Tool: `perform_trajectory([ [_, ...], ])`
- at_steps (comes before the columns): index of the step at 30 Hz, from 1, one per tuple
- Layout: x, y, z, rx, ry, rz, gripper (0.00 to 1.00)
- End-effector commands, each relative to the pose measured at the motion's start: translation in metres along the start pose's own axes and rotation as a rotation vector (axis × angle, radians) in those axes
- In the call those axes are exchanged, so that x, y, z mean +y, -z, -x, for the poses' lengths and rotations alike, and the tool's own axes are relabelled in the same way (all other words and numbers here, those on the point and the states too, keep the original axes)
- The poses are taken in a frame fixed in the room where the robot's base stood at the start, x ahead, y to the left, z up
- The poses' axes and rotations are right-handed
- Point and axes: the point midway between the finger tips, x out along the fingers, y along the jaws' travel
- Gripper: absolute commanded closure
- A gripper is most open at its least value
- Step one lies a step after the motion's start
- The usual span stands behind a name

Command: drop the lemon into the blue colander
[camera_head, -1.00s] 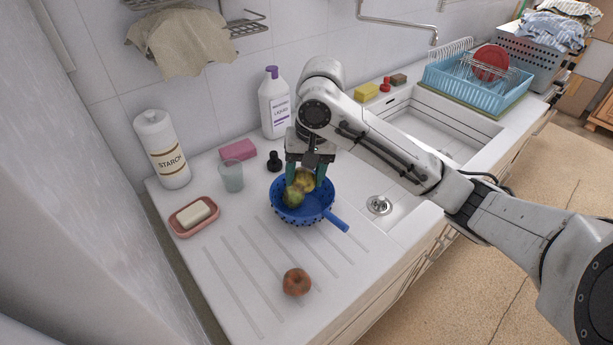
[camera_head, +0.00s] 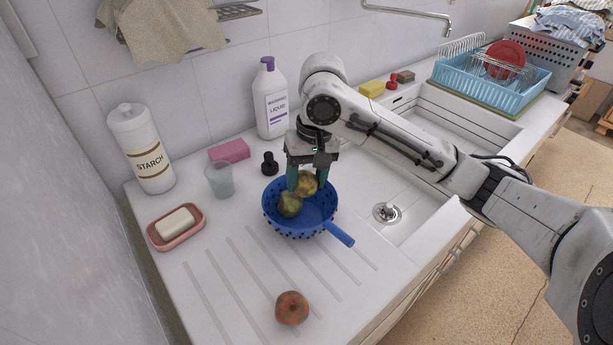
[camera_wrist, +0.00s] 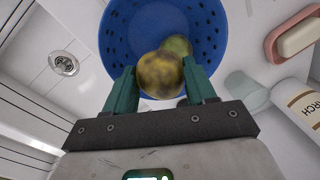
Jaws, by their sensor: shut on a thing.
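The blue colander (camera_head: 325,208) stands on the white drainboard, its handle pointing to the lower right. A yellow-green mottled fruit, seemingly the lemon (camera_head: 307,185), is between the fingers of my gripper (camera_head: 307,180), over the back part of the colander. In the wrist view the lemon (camera_wrist: 160,74) sits between the two green fingertips (camera_wrist: 160,85), above the colander (camera_wrist: 125,40). My gripper is shut on it. A second greenish fruit (camera_head: 290,204) lies inside the colander; it is partly hidden behind the lemon in the wrist view (camera_wrist: 178,45).
A brown-red round fruit (camera_head: 292,308) lies on the drainboard in front. A soap dish (camera_head: 176,238), a cup (camera_head: 220,181), a starch bottle (camera_head: 141,150), a pink sponge (camera_head: 230,151), a black stopper (camera_head: 270,164) and a liquid bottle (camera_head: 270,105) stand around the colander. The sink (camera_head: 440,135) is to the right.

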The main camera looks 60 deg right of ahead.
Motion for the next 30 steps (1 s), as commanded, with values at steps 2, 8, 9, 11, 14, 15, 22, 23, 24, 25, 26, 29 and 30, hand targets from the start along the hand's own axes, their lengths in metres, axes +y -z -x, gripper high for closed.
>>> perform_trajectory([
  [2, 0.0017, 0.0003, -0.0094, 0.002, -0.001, 0.000, 0.78],
  [8, 0.0018, 0.0001, -0.0110, 0.001, -0.001, 0.000, 0.78],
  [9, 0.0017, 0.0001, -0.0107, 0.001, -0.001, 0.000, 0.78],
  [11, 0.0017, 0.0001, -0.0105, 0.001, -0.001, 0.000, 0.78],
  [14, 0.0017, 0.0001, -0.0105, 0.001, -0.001, 0.000, 0.41],
  [15, 0.0016, 0.0001, -0.0105, 0.001, -0.001, 0.000, 0.37],
  [22, 0.0016, 0.0001, -0.0107, 0.000, -0.001, 0.000, 0.15],
  [23, 0.0016, 0.0001, -0.0107, 0.000, -0.001, 0.000, 0.15],
  [24, 0.0016, 0.0001, -0.0107, 0.000, -0.001, 0.000, 0.15],
  [25, 0.0016, 0.0001, -0.0107, 0.000, -0.001, 0.000, 0.15],
  [26, 0.0016, 0.0001, -0.0107, 0.000, -0.001, 0.000, 0.15],
  [29, 0.0015, 0.0000, -0.0106, 0.000, -0.001, 0.000, 0.15],
  [30, 0.0015, 0.0001, -0.0095, 0.000, 0.000, 0.000, 0.15],
])
